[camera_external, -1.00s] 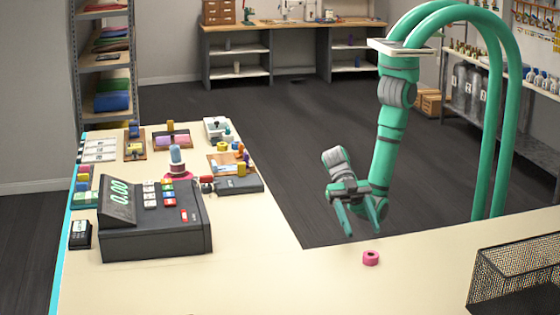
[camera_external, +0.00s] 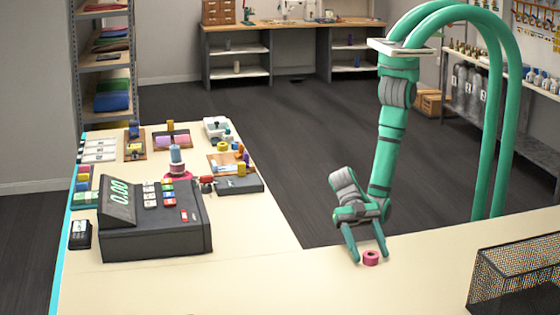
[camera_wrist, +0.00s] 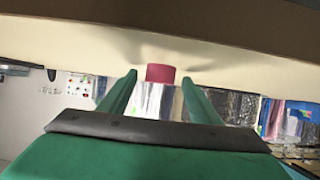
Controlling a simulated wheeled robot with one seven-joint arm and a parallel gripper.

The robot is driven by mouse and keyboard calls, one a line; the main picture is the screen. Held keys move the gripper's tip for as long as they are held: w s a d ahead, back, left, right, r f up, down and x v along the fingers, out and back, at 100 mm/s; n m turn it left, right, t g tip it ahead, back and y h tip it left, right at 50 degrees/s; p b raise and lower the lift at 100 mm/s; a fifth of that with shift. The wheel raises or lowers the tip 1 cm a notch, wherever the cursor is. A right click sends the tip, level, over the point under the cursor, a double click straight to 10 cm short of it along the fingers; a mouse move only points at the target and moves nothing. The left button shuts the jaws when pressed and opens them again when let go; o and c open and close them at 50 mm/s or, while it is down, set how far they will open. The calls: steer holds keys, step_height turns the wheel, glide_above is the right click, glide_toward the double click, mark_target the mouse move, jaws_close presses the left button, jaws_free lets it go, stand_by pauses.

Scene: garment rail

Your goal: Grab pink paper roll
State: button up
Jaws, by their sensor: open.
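The pink paper roll (camera_external: 371,258) is a small ring-shaped roll lying on the cream counter (camera_external: 290,285). In the wrist view the roll (camera_wrist: 160,73) shows near the top centre, framed between the fingertips. My gripper (camera_external: 371,257) is open, its two green fingers pointing down at the counter. In the external view the fingertips are at the roll, one to its left and one to its right. In the wrist view the gripper (camera_wrist: 159,82) has nothing between its fingers lower down. I cannot tell whether either finger touches the roll.
A black wire mesh basket (camera_external: 520,275) stands on the counter at the right. A dark cash register (camera_external: 155,220) sits at the left, with several small trays and spools behind it. The counter between register and roll is clear.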

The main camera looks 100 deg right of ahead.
steer(key=c, duration=1.1)
steer(key=shift+r, duration=0.1)
